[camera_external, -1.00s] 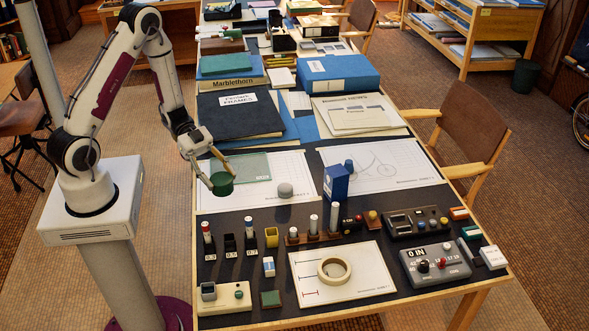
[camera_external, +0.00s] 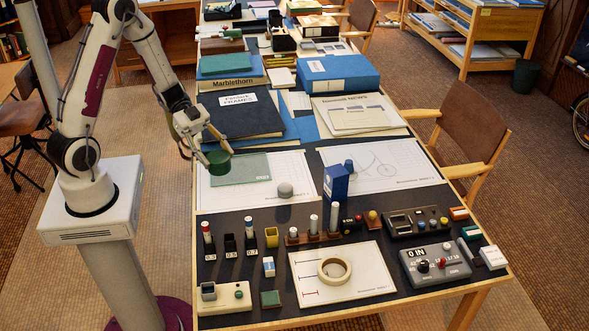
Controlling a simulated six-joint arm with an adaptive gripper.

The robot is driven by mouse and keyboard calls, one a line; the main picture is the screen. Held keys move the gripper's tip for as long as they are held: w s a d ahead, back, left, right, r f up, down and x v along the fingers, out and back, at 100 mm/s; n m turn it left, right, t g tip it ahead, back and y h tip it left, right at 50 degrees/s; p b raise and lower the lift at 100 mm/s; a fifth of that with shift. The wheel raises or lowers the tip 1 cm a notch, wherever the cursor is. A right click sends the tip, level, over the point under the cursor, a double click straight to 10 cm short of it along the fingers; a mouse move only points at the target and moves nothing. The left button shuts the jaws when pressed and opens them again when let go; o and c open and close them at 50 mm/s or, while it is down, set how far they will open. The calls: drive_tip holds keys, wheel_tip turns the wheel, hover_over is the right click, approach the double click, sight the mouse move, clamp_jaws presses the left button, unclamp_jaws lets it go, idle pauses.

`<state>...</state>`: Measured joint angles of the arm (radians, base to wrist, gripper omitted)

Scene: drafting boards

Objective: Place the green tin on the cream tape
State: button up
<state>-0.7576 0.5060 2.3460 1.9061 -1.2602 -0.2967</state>
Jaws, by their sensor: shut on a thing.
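The green tin (camera_external: 218,163) is a small dark green cylinder. My gripper (camera_external: 208,153) is shut on it and holds it, seemingly a little above the left drawing sheet, at the left side of the table. The cream tape (camera_external: 334,270) is a ring lying flat on a white sheet at the front middle of the table, well to the right of and nearer the camera than my gripper. The top of the tape is clear.
A row of upright markers and holders (camera_external: 313,226) stands behind the tape. A grey control box (camera_external: 435,263) is to its right. Books (camera_external: 240,115) lie behind my gripper.

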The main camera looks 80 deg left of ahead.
drive_tip(key=w+d+f, duration=0.1)
drive_tip(key=w+d, duration=0.3)
drive_tip(key=w, duration=0.6)
drive_tip(key=n+t+y, duration=0.2)
drive_tip(key=n+t, duration=0.1)
hover_over(334, 271)
drive_tip(key=a, duration=0.5)
drive_tip(key=shift+s+f, duration=0.2)
drive_tip(key=shift+f, duration=0.85)
drive_tip(key=shift+s+f, duration=0.15)
drive_tip(key=shift+f, duration=0.85)
drive_tip(key=shift+f, duration=3.15)
drive_tip(key=shift+f, duration=1.85)
